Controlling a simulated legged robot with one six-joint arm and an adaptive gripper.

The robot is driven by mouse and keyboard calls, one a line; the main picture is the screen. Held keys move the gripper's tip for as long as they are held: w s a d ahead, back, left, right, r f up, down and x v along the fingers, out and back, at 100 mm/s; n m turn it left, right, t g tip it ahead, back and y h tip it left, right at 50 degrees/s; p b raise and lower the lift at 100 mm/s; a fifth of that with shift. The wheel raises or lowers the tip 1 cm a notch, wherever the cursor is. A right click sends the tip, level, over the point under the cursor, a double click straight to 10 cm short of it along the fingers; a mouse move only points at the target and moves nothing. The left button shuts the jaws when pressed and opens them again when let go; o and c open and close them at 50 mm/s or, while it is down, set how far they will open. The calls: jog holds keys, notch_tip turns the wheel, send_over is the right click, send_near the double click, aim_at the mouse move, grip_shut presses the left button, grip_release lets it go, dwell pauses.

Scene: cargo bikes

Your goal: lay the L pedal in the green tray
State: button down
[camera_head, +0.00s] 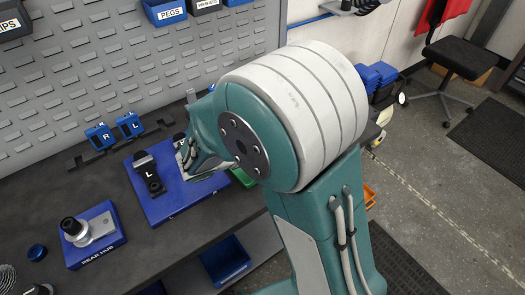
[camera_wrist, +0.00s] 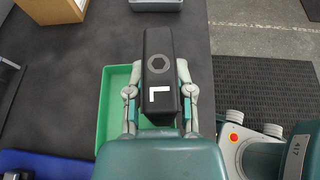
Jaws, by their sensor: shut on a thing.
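The L pedal (camera_wrist: 160,78) is a black block with a white L and a hexagon mark on its upper face. It shows in the wrist view between the fingers of my gripper (camera_wrist: 160,88), which is shut on it. The green tray (camera_wrist: 106,113) is a shallow box on the dark bench, below and mostly left of the pedal in the wrist view. The pedal covers part of the tray's right side, and I cannot tell its height above it. In the head view only a sliver of the green tray (camera_head: 243,177) shows, and my arm hides the pedal.
A blue board (camera_head: 165,207) with a black L-marked part (camera_head: 150,178) lies left of my arm. A rear hub stand (camera_head: 95,238) is farther left. Blue R and L holders (camera_head: 115,130) stand behind.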

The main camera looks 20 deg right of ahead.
jog(key=f, duration=0.1)
jog(key=w+f, duration=0.1)
jog(key=f, duration=0.3)
jog(key=shift+w+a, duration=0.25)
jog(key=shift+w, duration=0.1)
jog(key=shift+d, duration=0.2)
jog(key=shift+c, duration=2.4)
grip_release()
jog(key=shift+a+f, duration=0.1)
jog(key=shift+a, duration=0.35)
jog(key=shift+d, duration=0.2)
